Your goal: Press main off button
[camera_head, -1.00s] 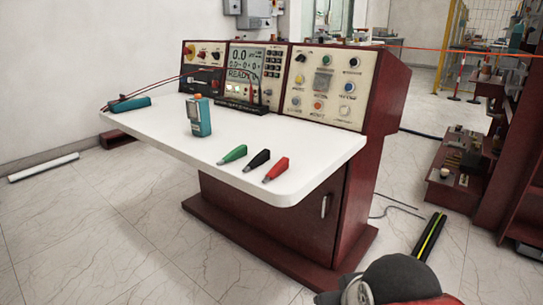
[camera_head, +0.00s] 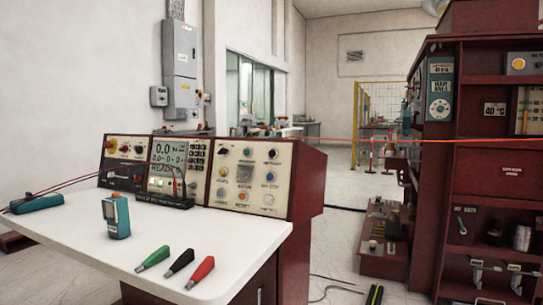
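The control desk (camera_head: 295,215) is dark red with a white top (camera_head: 80,225). Its right panel (camera_head: 245,178) is cream and carries several round buttons and knobs, among them a yellow one (camera_head: 222,172), a blue one (camera_head: 270,177) and an orange-red one (camera_head: 243,196). The left panel (camera_head: 125,148) has a red knob and a yellow one. The small labels are too blurred to tell which button is main off. My gripper is not in view.
A teal handheld device (camera_head: 117,216) stands on the desk top. Green (camera_head: 153,258), black (camera_head: 179,262) and red (camera_head: 201,271) clips lie near its front edge. A dark red shelf unit (camera_head: 500,185) stands at right. An orange line (camera_head: 350,140) crosses behind. Floor shows between desk and shelf.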

